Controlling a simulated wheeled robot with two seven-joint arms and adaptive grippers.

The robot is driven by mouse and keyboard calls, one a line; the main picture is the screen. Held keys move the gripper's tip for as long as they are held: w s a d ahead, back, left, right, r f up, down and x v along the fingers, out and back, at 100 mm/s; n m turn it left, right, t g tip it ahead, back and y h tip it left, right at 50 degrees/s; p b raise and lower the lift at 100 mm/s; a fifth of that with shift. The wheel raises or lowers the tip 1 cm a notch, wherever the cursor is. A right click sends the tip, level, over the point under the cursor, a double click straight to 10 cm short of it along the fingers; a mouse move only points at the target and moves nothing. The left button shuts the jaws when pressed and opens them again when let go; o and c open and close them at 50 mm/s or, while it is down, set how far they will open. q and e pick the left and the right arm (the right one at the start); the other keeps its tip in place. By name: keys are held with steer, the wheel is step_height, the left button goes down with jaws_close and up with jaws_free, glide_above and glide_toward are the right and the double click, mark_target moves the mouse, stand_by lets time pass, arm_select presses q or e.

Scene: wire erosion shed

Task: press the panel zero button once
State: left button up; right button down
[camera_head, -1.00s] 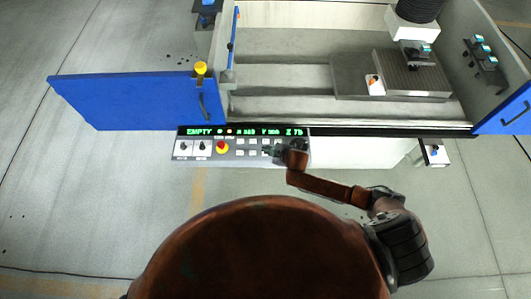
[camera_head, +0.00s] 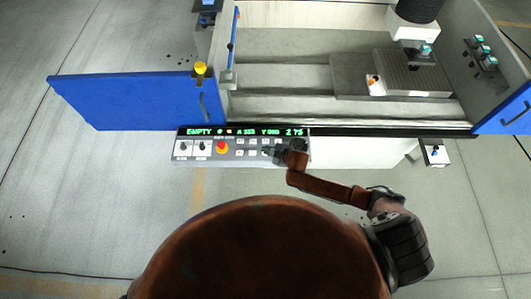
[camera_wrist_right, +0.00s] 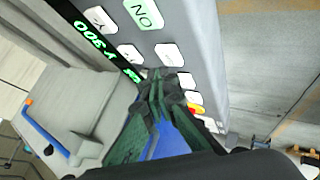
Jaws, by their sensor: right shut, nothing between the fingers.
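The control panel (camera_head: 228,156) is a grey box on the front edge of the machine, with a green-lettered display (camera_head: 245,132) and rows of pale buttons. My right gripper (camera_head: 267,152) is at the right part of the button rows, shut and empty. In the right wrist view the closed fingertips (camera_wrist_right: 160,86) are over the panel among white keys, close to the display strip (camera_wrist_right: 105,38). A key marked with letters (camera_wrist_right: 145,13) and a Y key (camera_wrist_right: 98,19) are clear of the fingers. I cannot read which key is zero, or tell whether the fingertips touch one. My left gripper is not in view.
A red emergency button on a yellow base (camera_head: 222,147) and two knobs sit at the panel's left. An open blue door (camera_head: 130,100) stands left. The machine bed (camera_head: 290,75) lies behind the panel, with a ridged block (camera_head: 412,75) at right.

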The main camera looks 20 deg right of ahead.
steer(key=shift+f, duration=0.35)
steer(key=shift+f+b, duration=0.3)
steer(key=shift+f, duration=0.1)
stand_by(0.5)
stand_by(0.3)
steer(key=shift+r+p, duration=0.85)
steer(key=shift+p, duration=0.1)
step_height(320, 180, up, 5)
steer(key=p, duration=0.5)
stand_by(0.5)
